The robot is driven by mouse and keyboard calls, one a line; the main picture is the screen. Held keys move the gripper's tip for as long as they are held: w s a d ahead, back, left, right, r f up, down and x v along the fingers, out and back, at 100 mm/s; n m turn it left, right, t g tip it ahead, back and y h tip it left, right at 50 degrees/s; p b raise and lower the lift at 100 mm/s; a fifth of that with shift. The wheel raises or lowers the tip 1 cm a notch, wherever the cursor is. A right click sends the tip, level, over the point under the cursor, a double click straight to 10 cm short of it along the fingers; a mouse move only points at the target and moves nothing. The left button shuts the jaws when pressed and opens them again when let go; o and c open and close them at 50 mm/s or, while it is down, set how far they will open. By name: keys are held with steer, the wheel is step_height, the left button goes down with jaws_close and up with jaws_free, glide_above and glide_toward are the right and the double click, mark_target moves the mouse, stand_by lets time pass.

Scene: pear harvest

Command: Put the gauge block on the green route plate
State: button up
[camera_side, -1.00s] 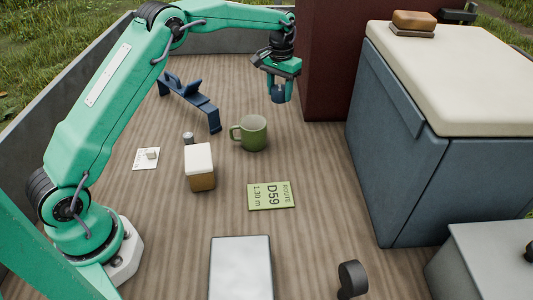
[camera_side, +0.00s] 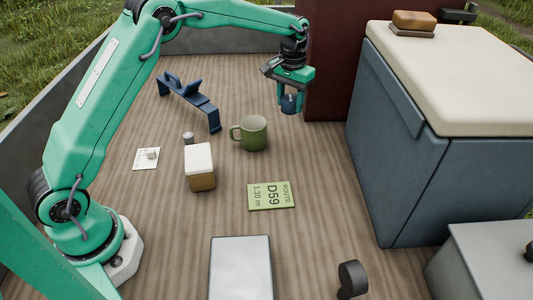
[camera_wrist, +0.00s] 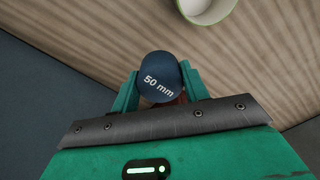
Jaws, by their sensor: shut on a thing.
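My gripper (camera_side: 290,101) is shut on the dark blue gauge block (camera_side: 290,104) and holds it above the bed, in front of the dark red panel. In the wrist view the gauge block (camera_wrist: 161,77) is round, reads "50 mm" and sits between the two green fingers. The green route plate (camera_side: 270,195) lies flat on the wooden floor, nearer the camera and a little left of my gripper. It reads "ROUTE D59 1.30 m", and its top is bare.
A green mug (camera_side: 252,133) stands between my gripper and the plate. A white-topped brown block (camera_side: 200,168), a blue cradle (camera_side: 190,98), a small metal cylinder (camera_side: 188,138) and a white card (camera_side: 146,159) lie left. A grey cooler (camera_side: 400,150) stands right.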

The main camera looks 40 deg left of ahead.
steer(key=s+d, duration=0.9)
steer(key=s, duration=0.5)
steer(key=s+d, duration=0.9)
steer(key=s, duration=0.5)
steer(key=shift+w+f, duration=0.1)
glide_above(270, 195)
step_height(270, 195, down, 7)
steer(key=shift+r, duration=0.1)
steer(key=shift+f, duration=2.05)
steer(key=shift+f, duration=0.2)
steer(key=o, duration=1)
